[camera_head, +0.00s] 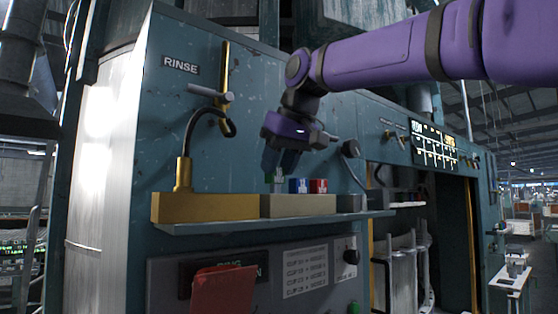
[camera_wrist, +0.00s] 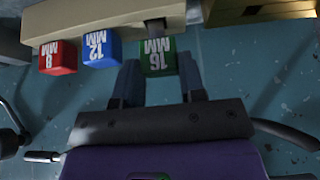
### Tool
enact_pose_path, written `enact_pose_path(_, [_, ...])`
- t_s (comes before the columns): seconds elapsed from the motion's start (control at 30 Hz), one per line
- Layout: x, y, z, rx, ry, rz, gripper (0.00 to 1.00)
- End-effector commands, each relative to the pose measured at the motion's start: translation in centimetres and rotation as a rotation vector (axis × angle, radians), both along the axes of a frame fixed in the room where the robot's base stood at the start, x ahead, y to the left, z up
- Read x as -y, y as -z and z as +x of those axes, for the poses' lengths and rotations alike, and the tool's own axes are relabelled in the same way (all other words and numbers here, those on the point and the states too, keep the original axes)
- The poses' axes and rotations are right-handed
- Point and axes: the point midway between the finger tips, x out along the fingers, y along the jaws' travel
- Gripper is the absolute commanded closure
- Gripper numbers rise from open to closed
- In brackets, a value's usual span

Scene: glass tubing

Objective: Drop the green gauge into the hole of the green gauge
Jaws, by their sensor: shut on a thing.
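The green gauge (camera_wrist: 158,58), marked 16 MM, is between the two fingers of my gripper (camera_wrist: 157,66), which is shut on it. It also shows below my gripper in the head view (camera_head: 278,184). In the head view my gripper (camera_head: 282,170) points down over the left part of the tan block (camera_head: 298,206).
A blue gauge (camera_wrist: 97,48) marked 12 MM and a red gauge (camera_wrist: 57,57) stand on the same block, beside the green one. A brass block (camera_head: 200,207) with a curved hose is at the left. A grey shelf (camera_head: 240,226) carries the blocks.

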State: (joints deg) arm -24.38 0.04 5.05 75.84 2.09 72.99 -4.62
Motion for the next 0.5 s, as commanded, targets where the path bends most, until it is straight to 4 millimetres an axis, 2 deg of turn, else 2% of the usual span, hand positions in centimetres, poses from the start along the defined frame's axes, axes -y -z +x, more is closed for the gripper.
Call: enact_pose_path(0.5, [0.01,1.09,-0.02,0.000,0.000,0.000,0.94])
